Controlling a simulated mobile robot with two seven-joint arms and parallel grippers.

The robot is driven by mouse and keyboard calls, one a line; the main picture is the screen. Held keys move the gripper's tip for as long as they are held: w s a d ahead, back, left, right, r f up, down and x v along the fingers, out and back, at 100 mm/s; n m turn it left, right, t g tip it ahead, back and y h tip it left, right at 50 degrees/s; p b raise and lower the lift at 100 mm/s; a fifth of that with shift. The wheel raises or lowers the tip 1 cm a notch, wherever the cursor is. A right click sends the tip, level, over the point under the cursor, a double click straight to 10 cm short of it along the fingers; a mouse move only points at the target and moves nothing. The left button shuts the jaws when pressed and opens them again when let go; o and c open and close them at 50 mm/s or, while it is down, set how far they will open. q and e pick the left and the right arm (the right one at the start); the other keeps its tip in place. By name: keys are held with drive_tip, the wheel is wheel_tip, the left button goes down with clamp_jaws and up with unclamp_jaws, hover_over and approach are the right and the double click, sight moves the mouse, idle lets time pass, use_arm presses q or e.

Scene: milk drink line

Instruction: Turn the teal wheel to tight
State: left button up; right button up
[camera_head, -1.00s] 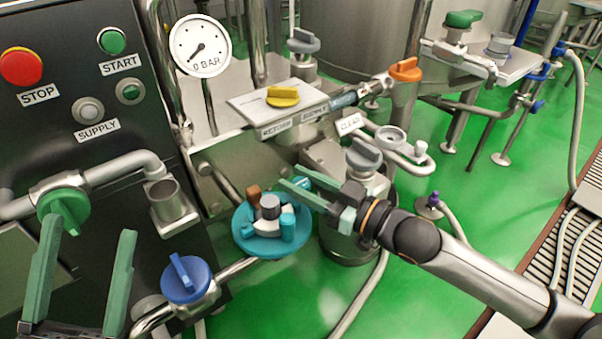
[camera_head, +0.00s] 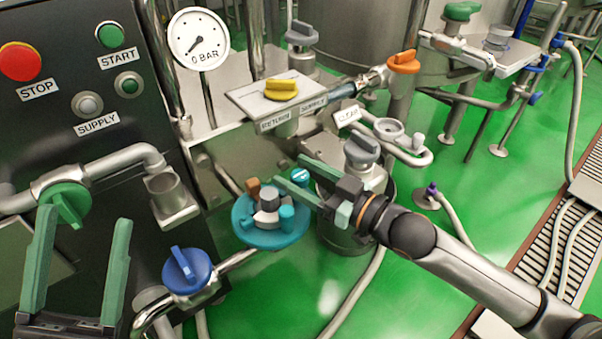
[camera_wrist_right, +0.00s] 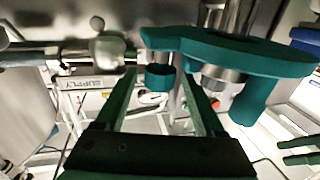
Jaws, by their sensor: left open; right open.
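The teal wheel (camera_head: 268,236) is a round disc with a grey hub and upright pegs, left of the middle in the head view. My right gripper (camera_head: 289,172) is open, its fingers reaching in from the right over the wheel's far right side. A small teal cap (camera_head: 300,175) shows between its fingers. In the right wrist view the teal wheel (camera_wrist_right: 245,52) fills the upper right, and a short teal peg (camera_wrist_right: 159,76) lies between the open fingertips (camera_wrist_right: 159,75). I cannot tell whether they touch it. My left gripper (camera_head: 84,217) is open and empty at lower left.
A blue valve handle (camera_head: 187,270) sits left of and below the wheel. A green valve (camera_head: 64,203) is behind my left gripper. A grey-topped valve (camera_head: 362,150) stands close behind my right gripper. A yellow handle (camera_head: 281,90) is farther back.

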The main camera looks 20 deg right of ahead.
use_arm(q)
drive_tip(key=shift+s+a+r+m+p, duration=0.1)
drive_tip(key=shift+r+m+p, duration=0.05)
drive_tip(key=shift+r+p, duration=0.75)
drive_tip(key=shift+a+r+m+p, duration=0.1)
drive_tip(key=shift+r+m+p, duration=0.05)
drive_tip(key=shift+r+p, duration=0.7)
use_arm(e)
drive_tip(key=v, duration=1.2)
drive_tip(key=shift+s+d, duration=0.15)
drive_tip(key=shift+s, duration=0.05)
